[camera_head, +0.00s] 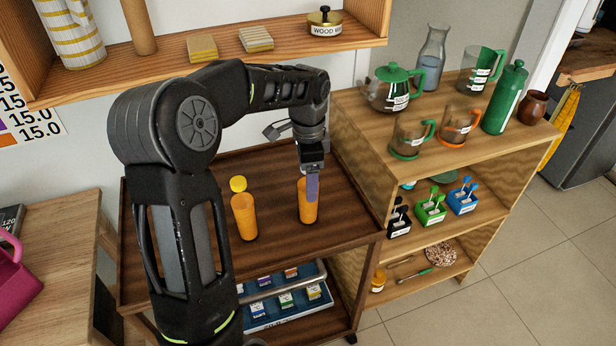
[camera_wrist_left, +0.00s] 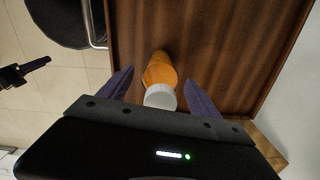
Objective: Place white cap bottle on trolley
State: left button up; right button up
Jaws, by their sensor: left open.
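The white cap bottle (camera_head: 308,212) is orange and stands upright on the dark brown trolley (camera_head: 345,205), on the right part of its top. In the left wrist view its white cap (camera_wrist_left: 160,97) and orange body (camera_wrist_left: 159,69) show between the fingers. My left gripper (camera_head: 311,186) points down at the bottle from above. Its purple fingers (camera_wrist_left: 158,92) are open, one on each side of the bottle, with visible gaps. In the head view the gripper hides the cap. A small dark part at the left wrist view's left edge may be my right gripper, its jaws unclear.
An orange bottle with a yellow cap (camera_head: 238,184) stands left on the trolley. A wooden shelf unit (camera_head: 375,140) with jugs and cups adjoins on the right; a wall shelf (camera_head: 170,68) hangs behind. The trolley top's back is clear.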

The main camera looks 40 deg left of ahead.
pick_arm(q)
notch_tip(320, 180, up, 10)
jog(key=shift+f+b, duration=0.2)
jog(key=shift+b, duration=0.1)
jog(key=shift+r+p, duration=0.75)
jog(key=shift+r, duration=0.6)
